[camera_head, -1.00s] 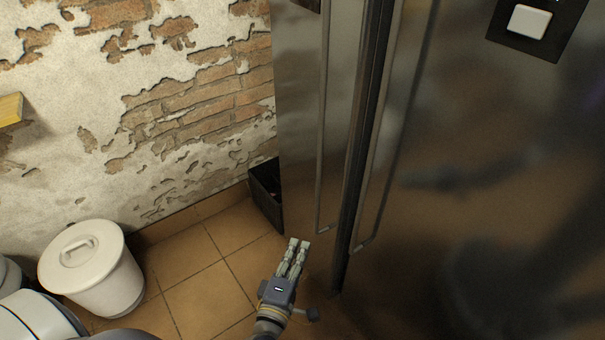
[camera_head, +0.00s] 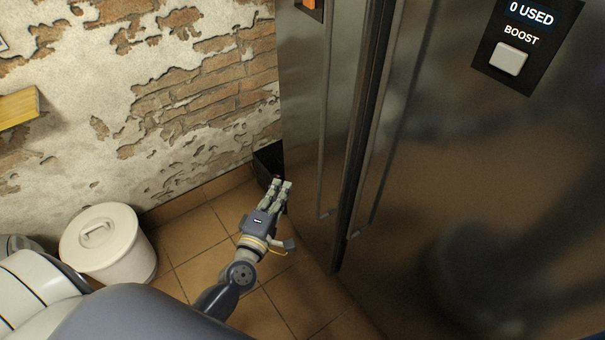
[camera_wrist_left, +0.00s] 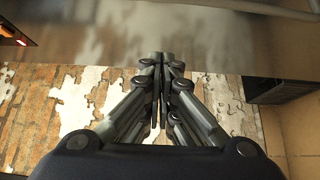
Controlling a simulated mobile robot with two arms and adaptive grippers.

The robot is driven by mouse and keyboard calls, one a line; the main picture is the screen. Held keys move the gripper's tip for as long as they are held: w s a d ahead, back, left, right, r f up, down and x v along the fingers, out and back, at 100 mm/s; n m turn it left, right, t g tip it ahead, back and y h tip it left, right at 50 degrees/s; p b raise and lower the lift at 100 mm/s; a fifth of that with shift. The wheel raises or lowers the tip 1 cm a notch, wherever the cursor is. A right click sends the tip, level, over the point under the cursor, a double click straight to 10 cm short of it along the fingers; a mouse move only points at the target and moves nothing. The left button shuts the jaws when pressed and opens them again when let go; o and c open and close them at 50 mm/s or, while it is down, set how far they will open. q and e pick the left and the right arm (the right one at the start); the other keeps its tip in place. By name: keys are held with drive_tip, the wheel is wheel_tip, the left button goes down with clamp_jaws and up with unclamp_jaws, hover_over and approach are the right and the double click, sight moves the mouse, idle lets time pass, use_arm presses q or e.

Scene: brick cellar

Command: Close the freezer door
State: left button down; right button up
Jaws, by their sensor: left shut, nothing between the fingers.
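A tall steel fridge-freezer stands at the right of the head view. Its narrow left door (camera_head: 305,130) and wide right door (camera_head: 480,170) each have a long vertical handle, with a dark gap between them. I cannot tell which door is the freezer's or how far it stands open. My left gripper (camera_head: 282,183) is shut and empty, low by the outer side of the left door. In the left wrist view my left gripper (camera_wrist_left: 160,60) points toward a blurred steel surface (camera_wrist_left: 100,40); contact cannot be told. My right gripper is out of view.
A dark bin (camera_head: 267,163) stands between the brick wall (camera_head: 200,85) and the left door, near my fingertips. A white lidded bin (camera_head: 105,245) stands at the left. Tiled floor (camera_head: 200,260) between is clear.

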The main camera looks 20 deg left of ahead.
sight(318, 174)
use_arm(q)
drive_tip(key=w+d+p, duration=0.1)
drive_tip(key=w+d, duration=0.2)
drive_tip(key=w, duration=0.3)
drive_tip(key=shift+w+d, duration=0.2)
drive_tip(key=w+d, duration=0.2)
drive_tip(key=d, duration=0.1)
drive_tip(key=shift+w+d, duration=0.1)
drive_tip(key=shift+d, duration=0.15)
